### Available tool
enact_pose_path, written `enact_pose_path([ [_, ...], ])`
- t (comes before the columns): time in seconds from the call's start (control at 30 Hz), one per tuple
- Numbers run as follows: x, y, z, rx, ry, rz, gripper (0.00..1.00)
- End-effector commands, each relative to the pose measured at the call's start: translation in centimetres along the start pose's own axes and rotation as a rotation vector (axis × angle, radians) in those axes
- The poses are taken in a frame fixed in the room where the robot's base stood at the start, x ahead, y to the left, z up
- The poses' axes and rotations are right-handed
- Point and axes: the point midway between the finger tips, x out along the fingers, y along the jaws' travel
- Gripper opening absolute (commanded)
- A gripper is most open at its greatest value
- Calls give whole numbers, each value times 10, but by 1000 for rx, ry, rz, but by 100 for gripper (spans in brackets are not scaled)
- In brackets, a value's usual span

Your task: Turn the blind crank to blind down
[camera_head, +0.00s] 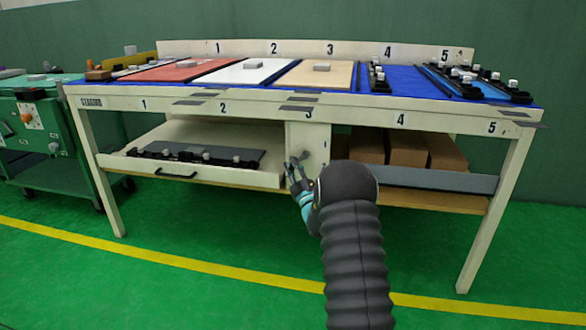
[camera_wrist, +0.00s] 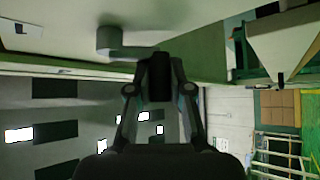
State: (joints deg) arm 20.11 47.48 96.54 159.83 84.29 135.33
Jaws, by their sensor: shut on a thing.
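The blind crank (camera_wrist: 110,41) shows in the wrist view as a grey round hub on a pale panel. Its arm runs right to the fingertips. My gripper (camera_wrist: 160,66) is shut on the crank's outer end, and the fingers hide the held part. In the head view my gripper (camera_head: 295,164) is at the front of the white post under the bench, by the number 3. The crank (camera_head: 305,148) is small there and partly hidden by the gripper. I cannot make out the blind itself in either view.
The bench (camera_head: 270,106) has coloured boards and clips on top. An open drawer (camera_head: 185,168) with a dark strip of clips is left of my gripper. Cardboard boxes (camera_head: 407,150) stand on the shelf to the right. A green cart (camera_head: 45,145) is far left. The floor in front is clear.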

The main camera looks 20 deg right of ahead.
Motion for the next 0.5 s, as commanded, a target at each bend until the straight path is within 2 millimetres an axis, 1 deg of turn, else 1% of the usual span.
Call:
enact_pose_path([
  [0.27,0,0,-1,0,1,-1,0],
  [0.3,0,0,-1,-1,1,-1,27],
  [0.37,0,0,-1,-1,1,-1,42],
  [0.4,0,0,0,-1,1,-1,45],
  [0.5,0,0,0,-1,1,-1,45],
])
